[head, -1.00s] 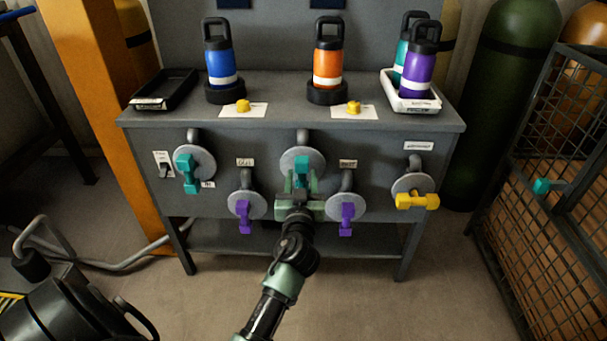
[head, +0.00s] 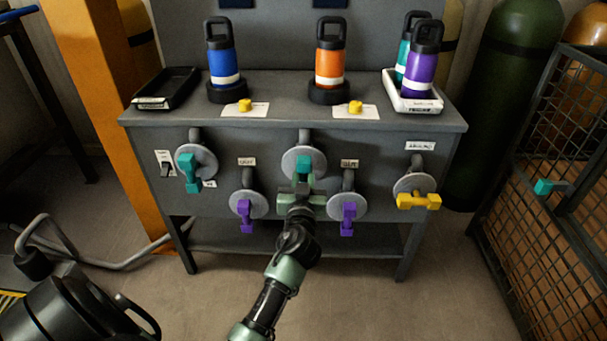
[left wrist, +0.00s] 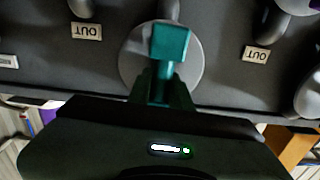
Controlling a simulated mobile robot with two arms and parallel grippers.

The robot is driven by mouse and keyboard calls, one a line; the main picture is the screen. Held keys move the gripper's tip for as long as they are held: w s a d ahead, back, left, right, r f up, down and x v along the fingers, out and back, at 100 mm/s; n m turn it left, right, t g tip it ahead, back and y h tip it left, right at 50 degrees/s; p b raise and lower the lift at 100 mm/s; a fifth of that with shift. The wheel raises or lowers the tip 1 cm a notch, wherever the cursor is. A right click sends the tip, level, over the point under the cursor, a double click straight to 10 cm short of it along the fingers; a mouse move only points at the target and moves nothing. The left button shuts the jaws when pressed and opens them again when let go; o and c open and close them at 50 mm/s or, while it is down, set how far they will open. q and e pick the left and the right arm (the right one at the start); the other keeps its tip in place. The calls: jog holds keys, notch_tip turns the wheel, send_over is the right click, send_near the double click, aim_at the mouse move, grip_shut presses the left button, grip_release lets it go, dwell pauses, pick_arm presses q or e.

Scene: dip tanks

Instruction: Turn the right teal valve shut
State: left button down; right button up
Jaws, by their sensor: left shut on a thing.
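The right teal valve (head: 304,166) is at the upper middle of the grey cabinet front, on a round grey plate. Its handle points down in the head view. My left gripper (head: 302,186) is at the lower part of that handle and is shut on it. In the left wrist view, the teal handle block (left wrist: 170,43) shows in front of the round plate, and the gripper fingers (left wrist: 161,88) meet its stem. The fingertips partly hide the handle. The other teal valve (head: 190,170) is on the left, its handle pointing down. My right gripper is not in view.
Purple valves (head: 245,212) (head: 348,215) hang close on both sides below my gripper. A yellow valve (head: 418,201) is at the right, its handle sideways. Bottles stand on the cabinet top (head: 285,88). A mesh cage (head: 535,215) stands at the right.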

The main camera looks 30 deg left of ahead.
pick_arm(q)
jog(key=m, duration=0.2)
jog(key=shift+d+m, duration=0.1)
jog(key=shift+m, duration=0.2)
jog(key=m, duration=0.2)
jog(key=shift+w+d+f+m, duration=0.1)
jog(key=shift+w+m, duration=0.05)
jog(key=shift+m, duration=0.15)
jog(key=m, duration=0.3)
jog(key=shift+d+m, duration=0.1)
jog(key=shift+m, duration=0.2)
jog(key=shift+f+m+p, duration=0.1)
jog(key=shift+m+p, duration=0.25)
jog(key=shift+m, duration=1.05)
jog(key=shift+w+d+f+m, duration=0.1)
jog(key=shift+m, duration=0.4)
jog(key=m+p, duration=0.1)
jog(key=m, duration=0.2)
jog(key=shift+f+m, duration=0.15)
jog(key=shift+m, duration=0.15)
jog(key=shift+f+m+p, duration=0.1)
jog(key=shift+m+p, duration=0.2)
jog(key=shift+m, duration=0.4)
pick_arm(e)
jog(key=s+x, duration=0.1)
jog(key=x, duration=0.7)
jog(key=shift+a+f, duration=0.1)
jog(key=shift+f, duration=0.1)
